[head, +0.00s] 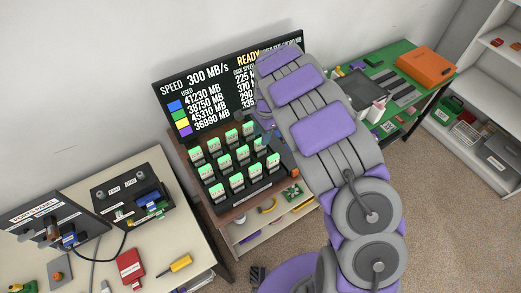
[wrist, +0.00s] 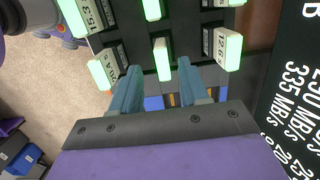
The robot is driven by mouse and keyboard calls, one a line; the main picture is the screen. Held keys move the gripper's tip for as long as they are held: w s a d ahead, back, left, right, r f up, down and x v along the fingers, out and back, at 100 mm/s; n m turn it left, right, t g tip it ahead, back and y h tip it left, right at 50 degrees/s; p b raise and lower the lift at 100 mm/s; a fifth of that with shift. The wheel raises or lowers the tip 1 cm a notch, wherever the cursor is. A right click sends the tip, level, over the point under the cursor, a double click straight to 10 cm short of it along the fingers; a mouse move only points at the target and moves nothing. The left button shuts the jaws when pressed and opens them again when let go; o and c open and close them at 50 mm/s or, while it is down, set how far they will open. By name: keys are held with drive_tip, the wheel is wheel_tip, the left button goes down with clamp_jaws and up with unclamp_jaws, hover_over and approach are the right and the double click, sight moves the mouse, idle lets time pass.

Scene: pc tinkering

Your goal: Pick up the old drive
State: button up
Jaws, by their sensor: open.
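Several upright drives with glowing green-white tops stand in rows in a dark rack (head: 238,200) in the head view. No mark that I can read tells which one is the old drive. In the wrist view my gripper (wrist: 157,72) is open, with its two blue-grey fingers pointing at the rack. One drive (wrist: 161,60) shows in the gap between the fingertips; I cannot tell if they touch it. Other drives stand to the left (wrist: 103,73) and right (wrist: 228,50) of the fingers. In the head view my arm hides most of the gripper.
A black screen (head: 205,95) with speed and storage figures stands behind the rack. A pale table (head: 105,190) with devices, a cable and a screwdriver (head: 175,265) is at left. A green bench with an orange box (head: 427,67) and white shelves (head: 475,90) are at right.

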sight(260, 139)
drive_tip(key=shift+a+f+b, duration=0.2)
drive_tip(key=shift+f+b, duration=0.15)
drive_tip(key=shift+f, duration=1.15)
drive_tip(key=shift+a+f+b, duration=0.2)
drive_tip(key=shift+f+b, duration=0.15)
drive_tip(key=shift+f, duration=1.15)
clamp_jaws()
